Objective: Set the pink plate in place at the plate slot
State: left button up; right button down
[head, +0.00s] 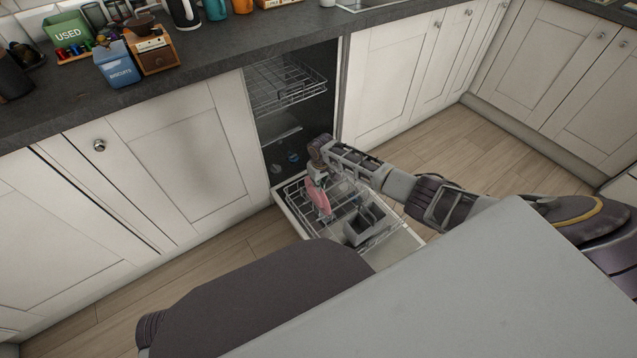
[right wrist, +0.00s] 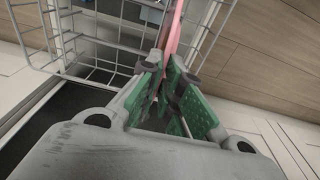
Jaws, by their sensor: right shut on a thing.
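The pink plate (head: 319,195) stands on edge over the left part of the dishwasher's pulled-out lower rack (head: 291,191). My right gripper (head: 317,174) reaches in from the right above the rack and is shut on the plate's upper edge. In the right wrist view the green-padded fingers (right wrist: 175,95) close on the pink plate (right wrist: 174,38), which shows as a thin upright strip beside the rack wires (right wrist: 112,50). I cannot tell whether the plate's lower edge touches the rack or which slot it is in. My left gripper is not in view.
A grey cutlery basket (head: 364,224) sits in the rack to the right of the plate. The upper rack (head: 287,84) is inside the dishwasher above. The open door (head: 400,246) lies low over the wooden floor. A blue biscuit tin (head: 118,66) and other items stand on the worktop.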

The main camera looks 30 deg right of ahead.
jog(key=shift+f, duration=0.1)
jog(key=c, duration=1.5)
grip_release()
jog(key=shift+c, duration=0.2)
jog(key=shift+s+r, duration=0.2)
jog(key=shift+r, duration=1.8)
notch_tip(320, 180, up, 8)
jog(key=shift+s, duration=0.4)
jog(key=shift+w, duration=0.1)
